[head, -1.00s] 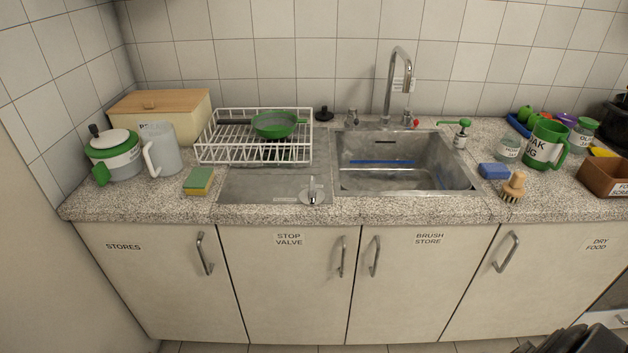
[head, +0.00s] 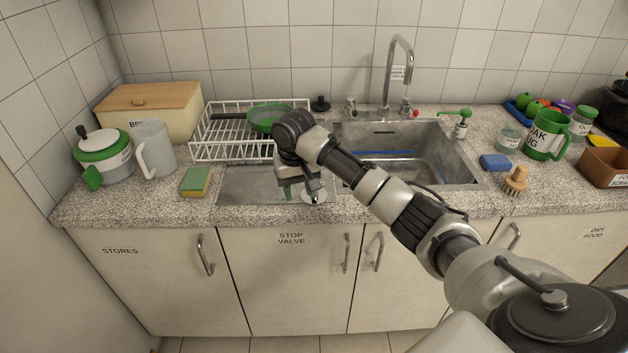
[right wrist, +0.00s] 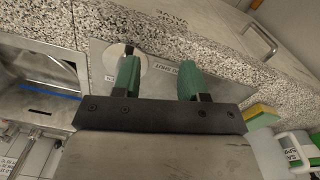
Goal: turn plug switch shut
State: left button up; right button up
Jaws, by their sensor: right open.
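The plug switch is a small metal lever on a pale round plate (head: 313,196), set in the flat steel panel (head: 240,184) left of the sink, near the counter's front edge. My right gripper (head: 298,190) is over this panel, pointing down beside the switch. In the right wrist view my right gripper (right wrist: 157,78) is open, with two green fingers and nothing between them. The round plate (right wrist: 138,68) is partly behind its left finger there, and the dark lever end (right wrist: 129,49) shows just beyond that finger. I cannot tell whether they touch. My left gripper is out of view.
A white dish rack (head: 203,140) with a green strainer (head: 262,118) stands behind the panel. The sink (head: 437,160) and its tall tap (head: 389,75) are to the right. A sponge (head: 195,182) lies left of the panel. Bare granite counter lies along the front.

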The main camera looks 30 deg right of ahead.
jog(key=w+d+r+m, duration=0.3)
jog(key=d+r, duration=0.3)
jog(key=r, duration=0.2)
jog(key=f, duration=0.5)
jog(key=f+p, duration=0.1)
jog(key=f, duration=0.4)
jog(key=shift+s+d+f, duration=0.1)
jog(key=shift+s+f, duration=0.1)
jog(key=shift+f, duration=0.05)
grip_shut()
